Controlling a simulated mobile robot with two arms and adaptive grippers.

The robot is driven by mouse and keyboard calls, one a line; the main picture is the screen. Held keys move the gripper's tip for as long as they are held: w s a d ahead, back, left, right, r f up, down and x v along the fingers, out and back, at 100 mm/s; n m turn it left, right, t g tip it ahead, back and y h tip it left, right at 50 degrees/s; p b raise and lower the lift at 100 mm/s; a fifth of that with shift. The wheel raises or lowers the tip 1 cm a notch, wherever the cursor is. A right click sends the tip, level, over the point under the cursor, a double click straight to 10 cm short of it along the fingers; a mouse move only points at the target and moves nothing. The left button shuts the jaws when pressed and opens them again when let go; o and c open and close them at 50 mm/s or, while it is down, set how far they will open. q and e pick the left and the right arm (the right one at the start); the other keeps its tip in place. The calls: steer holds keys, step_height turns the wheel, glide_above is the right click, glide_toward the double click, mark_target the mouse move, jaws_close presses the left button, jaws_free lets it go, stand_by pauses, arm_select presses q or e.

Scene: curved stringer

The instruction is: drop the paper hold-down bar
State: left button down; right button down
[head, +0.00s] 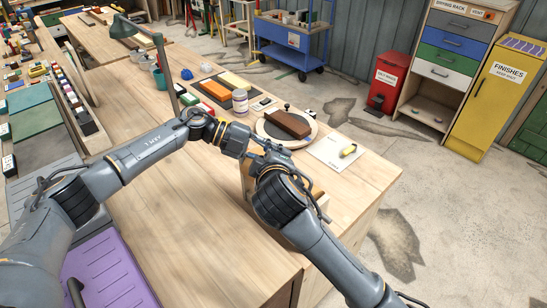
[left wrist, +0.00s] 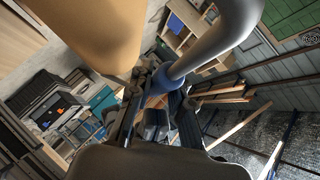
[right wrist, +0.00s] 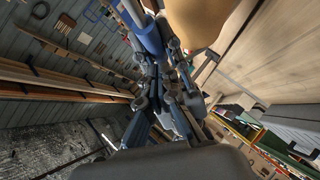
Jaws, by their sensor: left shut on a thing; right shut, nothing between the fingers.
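A grey bar (left wrist: 215,50) with a blue section (left wrist: 158,84) runs across the left wrist view beside a rounded tan wooden body (left wrist: 100,30). It looks like the hold-down bar, though no paper can be made out. My left gripper (left wrist: 155,100) is shut on the blue section. In the right wrist view the blue part (right wrist: 143,30) and the tan body (right wrist: 200,18) show at the top. My right gripper (right wrist: 165,85) is shut and empty close by. In the head view both grippers meet over the bench's near right part, and my arms hide most of the bar and wooden body.
The wooden bench (head: 185,235) is clear at left and front. Beyond the grippers stand a round board with a dark brown block (head: 288,124), a white jar (head: 240,100), coloured blocks (head: 213,90) and a white sheet (head: 330,150). A purple lidded box (head: 110,270) is at lower left.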

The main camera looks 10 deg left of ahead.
steer(key=shift+w+d+f, duration=0.25)
steer(key=shift+w+f, duration=0.1)
steer(key=shift+w, duration=0.05)
